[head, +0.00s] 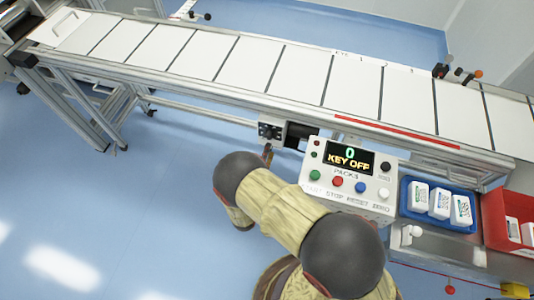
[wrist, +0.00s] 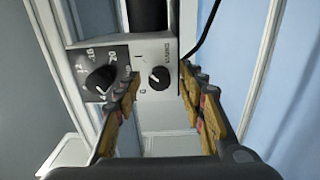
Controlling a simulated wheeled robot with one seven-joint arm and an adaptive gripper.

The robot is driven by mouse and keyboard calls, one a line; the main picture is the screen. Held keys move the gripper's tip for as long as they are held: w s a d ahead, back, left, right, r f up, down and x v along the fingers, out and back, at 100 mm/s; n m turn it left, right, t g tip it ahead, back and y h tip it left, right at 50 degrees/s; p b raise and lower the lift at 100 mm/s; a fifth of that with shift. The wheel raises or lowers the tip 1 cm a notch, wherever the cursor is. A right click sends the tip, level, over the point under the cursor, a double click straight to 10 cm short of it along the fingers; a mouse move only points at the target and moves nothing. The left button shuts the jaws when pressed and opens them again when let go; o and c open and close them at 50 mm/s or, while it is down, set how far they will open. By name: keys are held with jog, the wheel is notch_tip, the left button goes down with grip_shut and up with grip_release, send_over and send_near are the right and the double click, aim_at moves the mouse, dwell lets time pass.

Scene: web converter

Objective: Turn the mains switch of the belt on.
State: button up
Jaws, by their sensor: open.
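The mains switch (wrist: 159,78) is a round black knob on a light grey box face, with "I" and "0" marks beside it; I cannot tell surely which mark it points to. In the head view its small control box (head: 270,132) hangs under the belt (head: 240,65), beside a dark motor. My gripper (wrist: 160,82) is open and empty, one finger at each side of the knob, apparently short of it. In the head view my gripper (head: 267,154) is just below the box, mostly hidden by my arm.
A numbered dial (wrist: 101,78) sits left of the switch, close to the left finger. A black cable (wrist: 205,30) runs at the right. The control panel (head: 348,180) reads "0 KEY OFF". A blue tray (head: 408,208) with white packs and a red bin (head: 492,232) stand right.

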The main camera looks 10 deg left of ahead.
jog(key=s+a, duration=0.1)
jog(key=s, duration=1.1)
dwell(0.5)
